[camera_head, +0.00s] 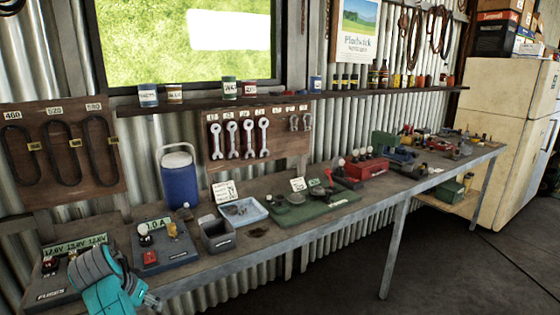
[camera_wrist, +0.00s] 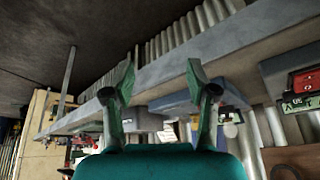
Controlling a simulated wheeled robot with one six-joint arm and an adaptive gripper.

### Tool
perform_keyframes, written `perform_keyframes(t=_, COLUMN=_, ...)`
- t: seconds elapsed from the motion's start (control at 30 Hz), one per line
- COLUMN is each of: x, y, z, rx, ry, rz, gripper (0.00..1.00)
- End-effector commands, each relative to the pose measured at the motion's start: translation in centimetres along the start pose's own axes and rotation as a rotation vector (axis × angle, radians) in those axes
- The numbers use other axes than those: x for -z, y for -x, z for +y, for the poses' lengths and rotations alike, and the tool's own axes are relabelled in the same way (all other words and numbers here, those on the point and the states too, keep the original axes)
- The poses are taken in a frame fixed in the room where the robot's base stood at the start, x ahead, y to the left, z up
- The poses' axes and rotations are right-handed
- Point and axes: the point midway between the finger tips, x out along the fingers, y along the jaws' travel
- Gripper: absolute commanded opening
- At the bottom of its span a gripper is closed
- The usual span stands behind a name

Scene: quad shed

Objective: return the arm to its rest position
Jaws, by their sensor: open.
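My arm, teal, shows at the bottom left in the head view, in front of the workbench's near left end. My gripper (camera_wrist: 160,85) shows in the wrist view with its two green fingers spread wide apart and nothing between them. In the wrist view the picture is tilted, and the edge of the workbench (camera_wrist: 155,80) runs behind the fingers. In the head view the gripper's fingers cannot be made out clearly.
The workbench (camera_head: 300,228) holds a fuse board (camera_head: 60,290), a grey open bin (camera_head: 218,240), a blue cooler (camera_head: 179,182), a light blue tray (camera_head: 258,217) and a green mat (camera_head: 310,210). A cream fridge (camera_head: 505,120) stands at the right. The floor (camera_head: 460,265) in front is clear.

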Motion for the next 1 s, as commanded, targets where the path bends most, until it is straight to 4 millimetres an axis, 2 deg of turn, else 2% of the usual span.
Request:
perform_keyframes(t=0.03, x=-0.6, y=-2.5, z=1.5, rx=0.004, ry=0.005, rz=0.004, gripper=0.58)
perform_keyframes(t=0.2, x=-2.4, y=-9.3, z=6.3, rx=0.045, ry=0.035, rz=0.039, gripper=0.58)
perform_keyframes(t=0.4, x=-5.3, y=-15.9, z=12.7, rx=0.091, ry=0.067, rz=0.083, gripper=0.58)
perform_keyframes(t=0.5, x=-7.1, y=-18.4, z=16.0, rx=0.114, ry=0.081, rz=0.107, gripper=0.58)
perform_keyframes(t=0.73, x=-11.6, y=-22.6, z=23.9, rx=0.159, ry=0.109, rz=0.168, gripper=0.58)
perform_keyframes(t=0.9, x=-15.3, y=-24.0, z=29.6, rx=0.186, ry=0.126, rz=0.218, gripper=0.58)
perform_keyframes(t=1.0, x=-17.6, y=-24.2, z=32.9, rx=0.202, ry=0.133, rz=0.249, gripper=0.58)
